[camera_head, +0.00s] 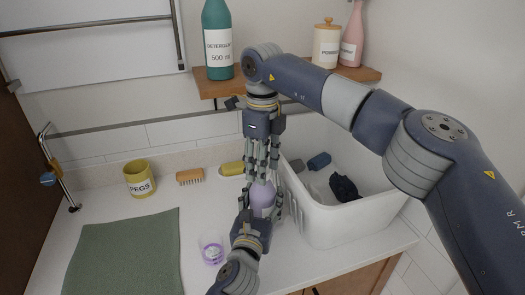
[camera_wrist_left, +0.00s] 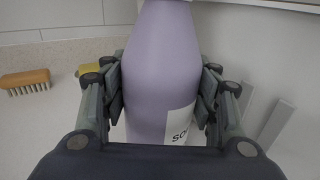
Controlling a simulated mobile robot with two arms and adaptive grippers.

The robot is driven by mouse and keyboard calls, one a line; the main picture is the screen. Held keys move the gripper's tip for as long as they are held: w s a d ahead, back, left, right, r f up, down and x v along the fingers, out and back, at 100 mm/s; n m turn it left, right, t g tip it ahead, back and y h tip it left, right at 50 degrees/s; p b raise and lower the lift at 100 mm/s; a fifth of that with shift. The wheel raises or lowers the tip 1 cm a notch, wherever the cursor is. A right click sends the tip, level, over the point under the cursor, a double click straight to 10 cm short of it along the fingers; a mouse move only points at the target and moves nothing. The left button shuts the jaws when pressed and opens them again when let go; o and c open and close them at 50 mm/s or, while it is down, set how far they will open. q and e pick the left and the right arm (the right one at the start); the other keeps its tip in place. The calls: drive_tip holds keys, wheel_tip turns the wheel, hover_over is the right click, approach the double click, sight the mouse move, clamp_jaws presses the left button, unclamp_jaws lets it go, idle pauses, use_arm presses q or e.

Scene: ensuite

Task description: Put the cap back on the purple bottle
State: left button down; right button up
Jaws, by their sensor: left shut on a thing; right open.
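The purple bottle (camera_head: 262,198) stands upright on the counter beside the white basin, and it fills the middle of the left wrist view (camera_wrist_left: 160,70). My left gripper (camera_head: 260,208) is shut around its body; its fingers press both sides in the left wrist view (camera_wrist_left: 161,100). My right gripper (camera_head: 261,170) points down over the bottle's top, with its fingers open around that area. They hide the bottle's neck, and I cannot see a cap there. A small clear cup with a purple band (camera_head: 212,250) stands left of the bottle; I cannot tell whether it is the cap.
The white basin (camera_head: 345,229) with dark items inside is close on the right. A yellow pegs mug (camera_head: 140,180), a wooden brush (camera_head: 190,177) and a yellow object (camera_head: 232,168) stand at the back. A green mat (camera_head: 125,250) lies left. A shelf (camera_head: 215,91) with a detergent bottle (camera_head: 218,45) hangs above.

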drive_tip(key=shift+f, duration=0.4)
drive_tip(key=shift+c, duration=0.3)
clamp_jaws()
drive_tip(key=shift+o, duration=0.9)
unclamp_jaws()
drive_tip(key=shift+r, duration=0.1)
wheel_tip(320, 180, up, 12)
